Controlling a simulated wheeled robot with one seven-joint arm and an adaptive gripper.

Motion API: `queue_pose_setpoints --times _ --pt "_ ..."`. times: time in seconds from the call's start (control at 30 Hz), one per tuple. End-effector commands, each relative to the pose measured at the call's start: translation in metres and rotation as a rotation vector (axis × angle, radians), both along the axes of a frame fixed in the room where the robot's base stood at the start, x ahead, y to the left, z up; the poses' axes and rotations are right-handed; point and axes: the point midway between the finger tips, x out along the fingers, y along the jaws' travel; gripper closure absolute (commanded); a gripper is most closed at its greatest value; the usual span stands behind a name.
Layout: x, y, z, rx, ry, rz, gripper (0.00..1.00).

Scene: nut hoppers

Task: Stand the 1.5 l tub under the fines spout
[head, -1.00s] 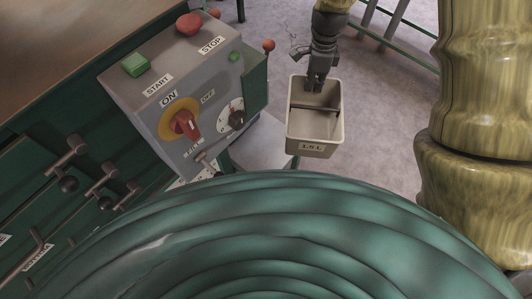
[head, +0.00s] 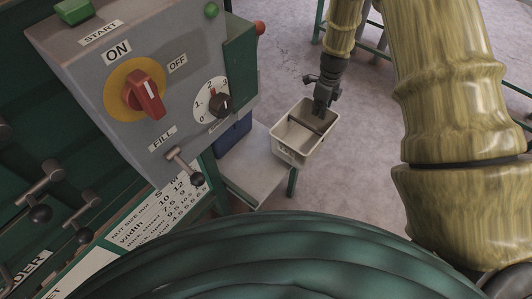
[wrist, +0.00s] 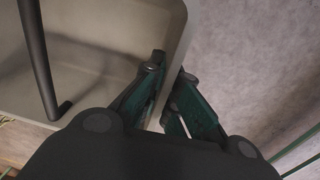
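The 1.5 l tub (head: 289,154) is a pale beige, open, rectangular bin with a dark bar across its inside, right of the machine in the head view. Its label is barely readable now. My gripper (head: 319,112) is at its far right rim. In the wrist view, the tub (wrist: 95,25) fills the upper left, and my gripper's fingers (wrist: 168,92) straddle its wall, closed on it. The tub looks roughly upright, beside the low grey shelf's corner; I cannot tell whether they touch. I cannot make out the fines spout.
A grey control box (head: 160,90) with a red ON/OFF switch (head: 144,94) and a fill lever (head: 186,166) juts out at left. Below it is a low grey shelf (head: 258,172) with a blue object (head: 232,134) at its back. Open floor (head: 350,190) lies right of the tub.

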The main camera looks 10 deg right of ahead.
Motion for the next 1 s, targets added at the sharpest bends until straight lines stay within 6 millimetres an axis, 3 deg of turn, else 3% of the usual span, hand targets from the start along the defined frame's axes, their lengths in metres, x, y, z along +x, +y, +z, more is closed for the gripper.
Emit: queue_pose_setpoints --times 0.7,1.0 --pt "-0.005 0.137 -0.012 -0.001 -0.001 0.004 1.00" --pt "-0.006 0.155 -0.018 0.000 0.001 0.001 1.00"
